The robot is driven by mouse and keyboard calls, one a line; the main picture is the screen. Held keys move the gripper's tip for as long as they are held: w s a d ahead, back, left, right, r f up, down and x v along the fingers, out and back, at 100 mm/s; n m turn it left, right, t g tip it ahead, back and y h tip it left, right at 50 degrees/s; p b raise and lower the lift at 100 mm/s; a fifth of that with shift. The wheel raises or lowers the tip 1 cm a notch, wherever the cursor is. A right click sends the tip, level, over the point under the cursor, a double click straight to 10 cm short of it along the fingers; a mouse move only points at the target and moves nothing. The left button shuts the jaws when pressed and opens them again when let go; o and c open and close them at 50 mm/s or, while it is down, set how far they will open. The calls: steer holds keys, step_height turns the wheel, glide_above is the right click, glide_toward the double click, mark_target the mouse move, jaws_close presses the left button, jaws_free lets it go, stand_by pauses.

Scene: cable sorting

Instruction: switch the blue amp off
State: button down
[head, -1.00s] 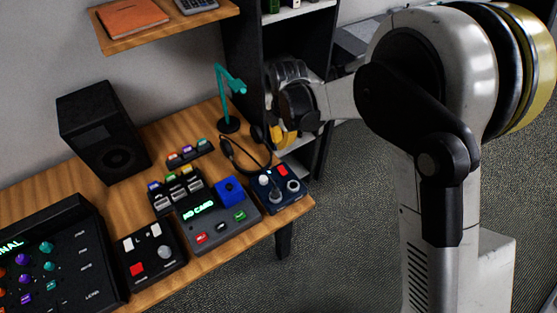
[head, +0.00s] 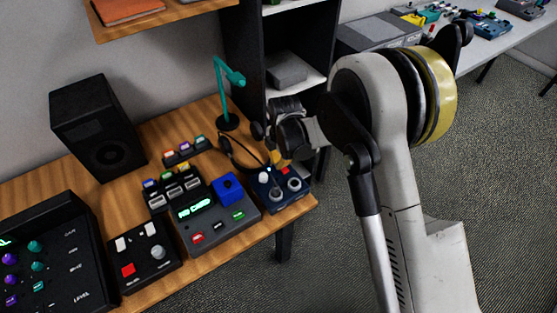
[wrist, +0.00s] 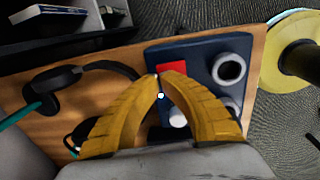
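The blue amp (head: 297,200) is a dark blue box at the right end of the desk, with pale-rimmed knobs on top. In the wrist view the blue amp (wrist: 200,54) lies beneath and just beyond my fingers. Its red switch (wrist: 172,67) shows at the fingertips; I cannot tell whether they touch it or which way it is set. My gripper (wrist: 164,77) has yellow fingers with the tips together and nothing seen held. In the head view my gripper (head: 281,162) is over the back edge of the amp. The fingers hide part of the amp.
A grey unit with a green display (head: 208,228) stands left of the amp. Black headphones (wrist: 55,78) lie behind it. The floor right of the desk is clear.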

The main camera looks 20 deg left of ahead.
steer(key=shift+a+f+b, duration=0.1)
steer(key=shift+f+b, duration=0.45)
steer(key=shift+f, duration=0.05)
steer(key=shift+r, duration=0.2)
steer(key=shift+w+r+p, duration=0.1)
steer(key=shift+r+p, duration=0.35)
steer(key=shift+r, duration=0.3)
steer(key=shift+a+r, duration=0.1)
steer(key=shift+r, duration=0.2)
step_height(320, 180, up, 13)
steer(key=w+a+p, duration=0.1)
steer(key=p, duration=0.4)
steer(key=shift+r, duration=0.15)
